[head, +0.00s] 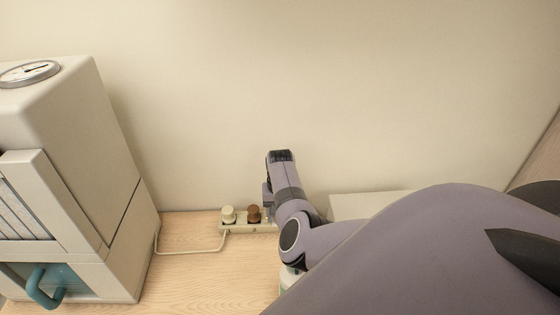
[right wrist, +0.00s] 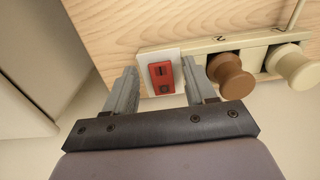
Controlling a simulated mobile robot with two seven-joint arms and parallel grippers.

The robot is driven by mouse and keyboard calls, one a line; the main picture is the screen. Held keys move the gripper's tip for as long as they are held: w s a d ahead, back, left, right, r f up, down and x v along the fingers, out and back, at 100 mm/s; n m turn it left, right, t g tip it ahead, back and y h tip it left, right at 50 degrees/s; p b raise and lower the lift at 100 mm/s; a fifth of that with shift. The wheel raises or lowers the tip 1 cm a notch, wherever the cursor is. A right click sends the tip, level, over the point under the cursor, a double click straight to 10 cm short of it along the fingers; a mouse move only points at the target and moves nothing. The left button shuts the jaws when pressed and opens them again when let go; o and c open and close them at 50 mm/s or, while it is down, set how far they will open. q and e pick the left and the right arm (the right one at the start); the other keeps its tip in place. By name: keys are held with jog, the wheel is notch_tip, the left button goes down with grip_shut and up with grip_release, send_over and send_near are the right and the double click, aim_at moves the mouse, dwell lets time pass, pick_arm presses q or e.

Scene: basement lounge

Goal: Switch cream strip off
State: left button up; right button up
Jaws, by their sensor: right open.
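The cream strip (head: 250,229) lies on the wooden surface against the wall in the head view, with a cream plug and a brown plug standing in it. My right arm covers its right end. In the right wrist view the strip (right wrist: 232,43) runs to the right, and its end carries a red rocker switch (right wrist: 161,77) in a pale surround. My right gripper (right wrist: 159,84) is open, with one finger on each side of the switch end. I cannot tell whether the fingers touch it. The switch is hidden in the head view. My left gripper is not in view.
The brown plug (right wrist: 229,76) stands close beside the right-hand finger, with the cream plug (right wrist: 291,67) beyond it. A cream cabinet (head: 75,150) with a dial and teal handle stands at the left. A pale box (head: 365,205) sits behind my arm. A cord (head: 190,251) runs left.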

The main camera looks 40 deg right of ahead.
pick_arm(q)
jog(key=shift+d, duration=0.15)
pick_arm(e)
jog(key=shift+f, duration=0.3)
grip_shut()
jog(key=shift+w+d+b, duration=0.1)
jog(key=shift+w+b, duration=0.05)
jog(key=shift+b, duration=0.35)
jog(key=shift+w+d+f+g+y+b, duration=0.15)
jog(key=shift+g+y+b, duration=0.35)
jog(key=shift+b, duration=0.35)
jog(key=shift+g+b, duration=0.3)
jog(key=shift+b, duration=0.25)
jog(key=shift+w+y+b, duration=0.1)
jog(key=shift+y+b, duration=0.3)
jog(key=shift+b, duration=0.25)
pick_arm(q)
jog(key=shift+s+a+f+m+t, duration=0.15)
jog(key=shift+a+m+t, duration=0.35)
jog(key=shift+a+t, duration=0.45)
pick_arm(e)
jog(key=shift+r+g, duration=0.3)
jog(key=shift+r, duration=0.05)
